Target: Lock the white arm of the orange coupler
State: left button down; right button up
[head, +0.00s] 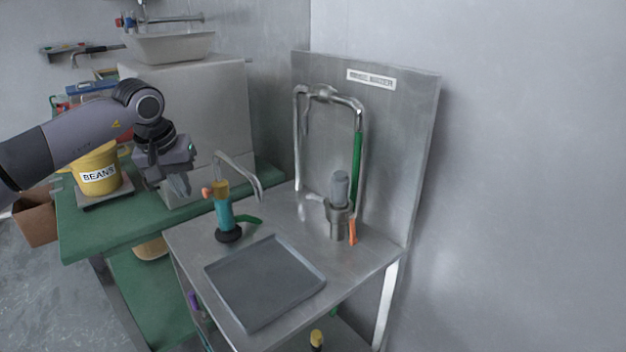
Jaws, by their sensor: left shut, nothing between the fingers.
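A teal cylinder (223,213) stands upright on a black foot at the left of the steel table. It has a yellow upper part (220,188) and a small orange piece (207,192) on its left side. A curved grey arm (243,172) rises behind it and bends down to the right. On the right, a steel body with a grey top (340,188) has a pale lever (314,197) on its left and an orange piece (352,231) below. I cannot tell which orange part is the coupler. My left gripper (178,190) is shut and empty, left of the teal cylinder.
An empty grey tray (265,282) lies at the table's front. A metal pipe with a green section (357,160) stands before the steel back panel (400,130). A yellow BEANS bucket (97,172) sits on the green bench (85,232) at left, near my left arm.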

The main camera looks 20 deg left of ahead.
aim_at(311, 196)
jog(key=j+z, duration=0.25)
jog(key=j, duration=0.15)
jog(key=k+j+z, duration=0.1)
jog(key=j+z, duration=0.15)
jog(key=j, duration=0.15)
jog(key=k+j+z, duration=0.2)
jog(key=j, duration=0.2)
jog(key=j+z, duration=0.25)
jog(key=j, duration=0.15)
jog(key=k+j+z, duration=0.25)
jog(key=j+z, duration=0.7)
jog(key=j, duration=0.2)
